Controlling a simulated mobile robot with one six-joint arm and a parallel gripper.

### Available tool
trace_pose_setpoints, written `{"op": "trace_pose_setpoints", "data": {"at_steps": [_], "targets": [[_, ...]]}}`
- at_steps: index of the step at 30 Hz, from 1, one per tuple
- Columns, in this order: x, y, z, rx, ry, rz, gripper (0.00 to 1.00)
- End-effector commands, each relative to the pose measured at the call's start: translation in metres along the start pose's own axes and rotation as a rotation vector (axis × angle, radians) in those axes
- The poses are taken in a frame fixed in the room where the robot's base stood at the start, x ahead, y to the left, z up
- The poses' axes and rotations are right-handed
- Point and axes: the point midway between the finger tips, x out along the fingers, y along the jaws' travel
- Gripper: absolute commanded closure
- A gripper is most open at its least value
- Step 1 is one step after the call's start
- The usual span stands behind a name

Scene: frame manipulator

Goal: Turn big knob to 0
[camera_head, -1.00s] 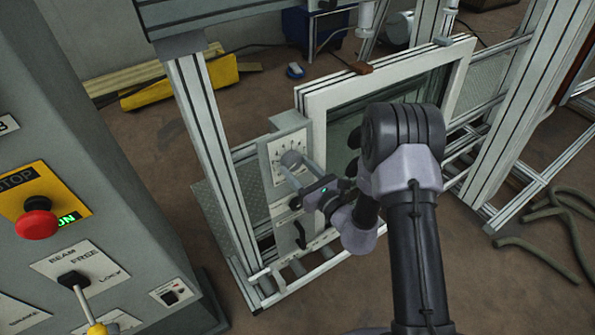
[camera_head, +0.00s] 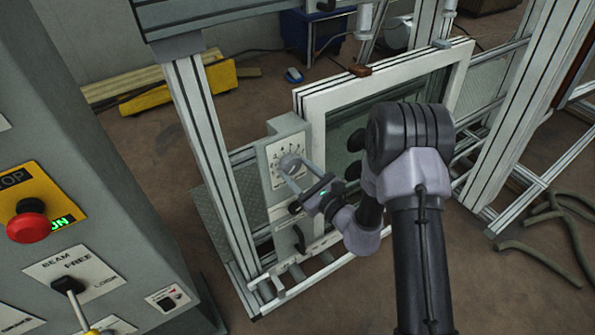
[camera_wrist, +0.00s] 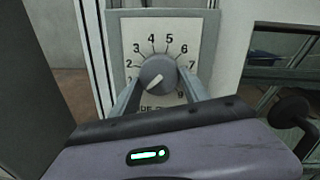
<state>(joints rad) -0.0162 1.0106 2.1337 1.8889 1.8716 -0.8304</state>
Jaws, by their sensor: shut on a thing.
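The big knob (camera_wrist: 157,74) is a round grey knob on a white dial plate (camera_wrist: 125,40), with numbers running clockwise around it. Its white pointer mark points to the lower left, where my left finger covers the low digits; 2 through 7 and 9 are readable. My gripper (camera_wrist: 159,88) is shut on the knob, one finger on each side. In the head view, the knob (camera_head: 289,162) sits on the upper part of a grey box, and my gripper (camera_head: 306,181) reaches it from the lower right.
A black handle (camera_head: 299,238) is on the box below the dial. A white-framed window panel (camera_head: 312,115) stands right beside it, and an aluminium post (camera_head: 207,150) is to its left. A control console with a red stop button (camera_head: 28,226) fills the left side.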

Motion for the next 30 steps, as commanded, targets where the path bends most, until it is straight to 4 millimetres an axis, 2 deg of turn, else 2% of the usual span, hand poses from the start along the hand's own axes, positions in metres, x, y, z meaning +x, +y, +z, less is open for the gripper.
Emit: {"op": "trace_pose_setpoints", "data": {"at_steps": [2, 3, 6, 15, 19, 23, 30], "targets": [[0.001, -0.001, 0.002, -0.002, -0.005, -0.002, 0.87], [0.001, -0.001, 0.002, -0.002, -0.005, -0.002, 0.42], [0.001, -0.001, 0.002, -0.001, -0.004, -0.002, 0.24], [-0.001, -0.001, 0.001, 0.0, -0.001, -0.001, 0.24], [-0.014, -0.002, 0.0, 0.001, 0.001, -0.002, 0.24], [-0.048, -0.003, 0.001, 0.003, 0.003, -0.005, 0.24], [-0.126, -0.003, 0.001, 0.005, 0.002, -0.009, 0.24]]}}
